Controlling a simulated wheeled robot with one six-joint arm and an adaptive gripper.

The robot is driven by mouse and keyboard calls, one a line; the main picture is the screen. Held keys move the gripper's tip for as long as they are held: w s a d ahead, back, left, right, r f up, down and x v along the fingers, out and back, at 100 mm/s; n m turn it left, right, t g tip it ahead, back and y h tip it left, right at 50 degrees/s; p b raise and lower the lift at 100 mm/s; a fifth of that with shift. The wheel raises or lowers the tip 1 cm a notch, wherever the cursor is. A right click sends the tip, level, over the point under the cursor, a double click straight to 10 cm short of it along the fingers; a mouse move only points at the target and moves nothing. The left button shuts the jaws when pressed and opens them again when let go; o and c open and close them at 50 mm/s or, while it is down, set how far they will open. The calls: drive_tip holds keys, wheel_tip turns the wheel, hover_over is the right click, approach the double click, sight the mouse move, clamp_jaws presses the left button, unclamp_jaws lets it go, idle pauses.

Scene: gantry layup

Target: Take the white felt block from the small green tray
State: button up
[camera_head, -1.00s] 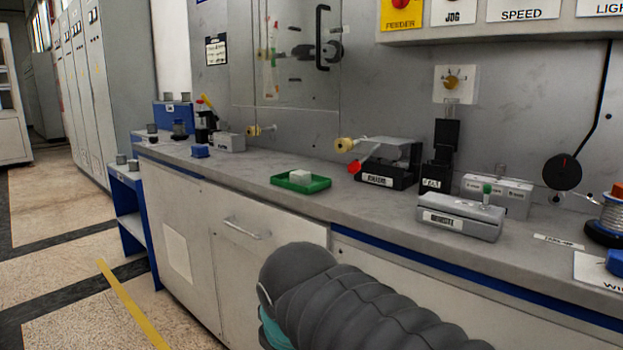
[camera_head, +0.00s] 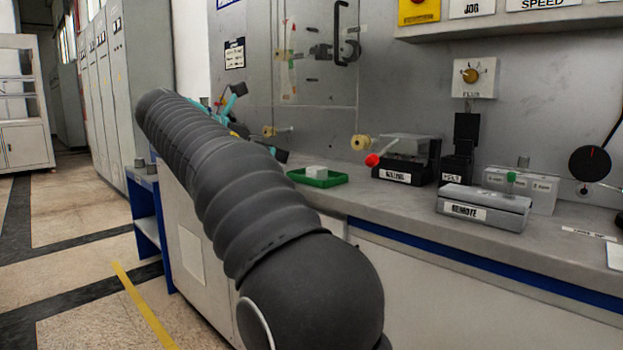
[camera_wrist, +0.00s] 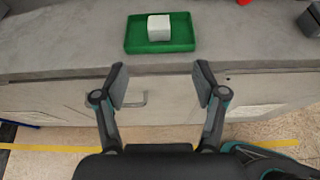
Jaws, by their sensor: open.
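The white felt block (camera_head: 316,172) sits inside the small green tray (camera_head: 338,181) on the grey bench top. In the wrist view the white block (camera_wrist: 159,28) stands near the middle of the green tray (camera_wrist: 185,44), beyond my gripper. My gripper (camera_wrist: 161,85) is open and empty, its two fingers apart in front of the bench edge, with floor and cabinet front visible between and below them. In the head view my arm crosses the left half of the picture and hides part of the bench; the gripper is mostly hidden behind it there.
A black fixture with a red knob (camera_head: 372,160) stands right of the tray. Further right is a grey labelled box (camera_head: 482,208). A yellow knob (camera_head: 361,142) projects from the wall behind. The bench top (camera_wrist: 60,40) left of the tray is clear in the wrist view.

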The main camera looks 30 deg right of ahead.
sight(311, 169)
drive_tip(key=b+x, duration=0.3)
drive_tip(key=x, duration=1)
drive_tip(key=shift+w+d+f+b, duration=0.1)
drive_tip(key=shift+w+d+b, duration=0.1)
drive_tip(key=shift+d+b, duration=0.15)
drive_tip(key=c, duration=0.9)
